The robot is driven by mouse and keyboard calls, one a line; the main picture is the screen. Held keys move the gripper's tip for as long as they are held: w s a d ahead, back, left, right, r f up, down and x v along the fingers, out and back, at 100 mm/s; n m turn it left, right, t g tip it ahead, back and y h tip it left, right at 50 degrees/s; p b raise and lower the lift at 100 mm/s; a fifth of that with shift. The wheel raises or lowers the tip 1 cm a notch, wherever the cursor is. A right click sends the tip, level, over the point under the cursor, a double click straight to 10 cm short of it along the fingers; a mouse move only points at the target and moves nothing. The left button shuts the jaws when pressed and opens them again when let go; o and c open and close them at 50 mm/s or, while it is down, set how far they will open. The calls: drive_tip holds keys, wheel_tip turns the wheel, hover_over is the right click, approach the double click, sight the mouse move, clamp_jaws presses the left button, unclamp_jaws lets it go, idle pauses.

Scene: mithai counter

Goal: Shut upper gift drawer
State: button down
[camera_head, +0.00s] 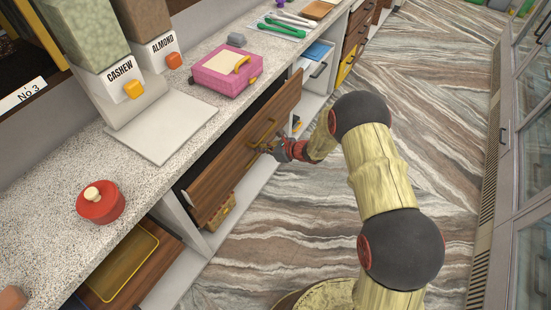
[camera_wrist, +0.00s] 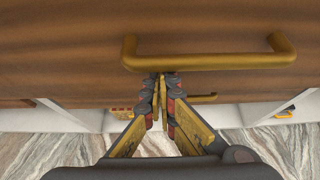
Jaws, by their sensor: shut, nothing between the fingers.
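The upper gift drawer (camera_head: 232,152) has a brown wooden front and stands pulled out from under the speckled counter, with a dark gap behind its front. Its brass bar handle (camera_head: 264,132) also shows large in the wrist view (camera_wrist: 210,61). My gripper (camera_head: 268,149) is at the drawer front by the handle. In the wrist view my gripper (camera_wrist: 160,88) is shut and empty, with its fingertips just below the left part of the handle. I cannot tell whether the tips touch the wood or the handle.
A second brass handle (camera_wrist: 203,98) shows lower down. The striped floor (camera_head: 300,220) is clear beside my arm; glass cabinets (camera_head: 530,150) stand at the right.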

drive_tip(key=w+a, duration=0.1)
drive_tip(key=a, duration=0.1)
drive_tip(key=w+a, duration=0.1)
drive_tip(key=w+a+b, duration=0.1)
drive_tip(key=w+a, duration=0.1)
drive_tip(key=shift+a, duration=0.3)
drive_tip(key=shift+r, duration=0.1)
drive_tip(key=shift+w+a, duration=0.1)
